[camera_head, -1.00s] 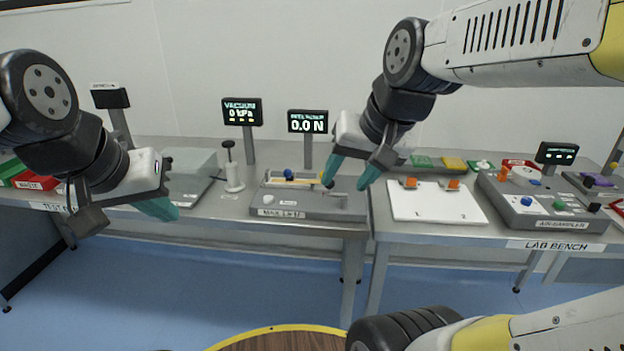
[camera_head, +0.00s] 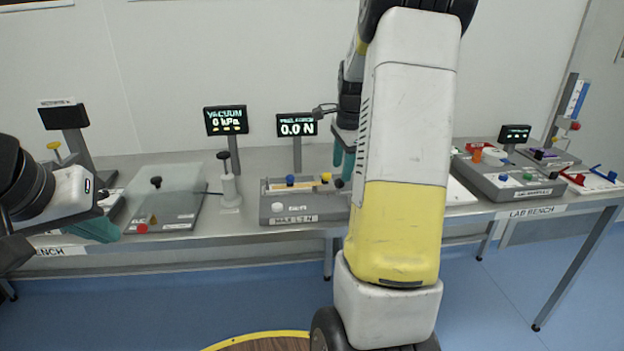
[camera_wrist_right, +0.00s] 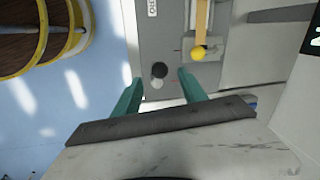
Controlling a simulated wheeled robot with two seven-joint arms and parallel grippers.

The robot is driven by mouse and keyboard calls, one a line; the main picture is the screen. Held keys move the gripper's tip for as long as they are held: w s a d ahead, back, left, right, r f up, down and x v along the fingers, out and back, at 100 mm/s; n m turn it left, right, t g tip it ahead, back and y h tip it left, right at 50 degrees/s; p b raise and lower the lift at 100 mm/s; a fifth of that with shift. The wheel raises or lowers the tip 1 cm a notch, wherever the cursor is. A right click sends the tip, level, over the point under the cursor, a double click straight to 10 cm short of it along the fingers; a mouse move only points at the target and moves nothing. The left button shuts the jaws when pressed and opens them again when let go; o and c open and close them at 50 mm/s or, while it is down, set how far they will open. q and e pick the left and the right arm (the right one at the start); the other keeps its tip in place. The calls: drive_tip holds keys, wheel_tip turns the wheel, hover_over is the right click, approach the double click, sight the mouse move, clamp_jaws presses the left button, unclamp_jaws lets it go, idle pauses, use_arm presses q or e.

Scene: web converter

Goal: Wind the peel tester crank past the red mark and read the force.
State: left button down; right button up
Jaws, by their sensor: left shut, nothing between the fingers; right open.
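The peel tester (camera_head: 310,217) is a grey box on the bench, with a blue knob, a yellow knob (camera_wrist_right: 198,53) and a white button. Its display (camera_head: 297,125) reads 0.0 N. A small red line shows near the yellow knob. My left gripper (camera_head: 104,230) is shut and empty, at the bench's left front.
A vacuum display (camera_head: 226,120) reads 0 kPa, behind a white hand pump (camera_head: 230,188). A glass-topped grey unit (camera_head: 167,200) stands left of it. An air sampler box (camera_head: 508,178) is on the right. My right arm hides the bench between.

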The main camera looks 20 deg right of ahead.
sight(339, 183)
drive_tip(key=f, duration=0.3)
drive_tip(key=w+f, duration=0.1)
drive_tip(key=f, duration=0.2)
drive_tip(key=shift+w+f, duration=0.1)
drive_tip(key=shift+f, duration=0.1)
clamp_jaws()
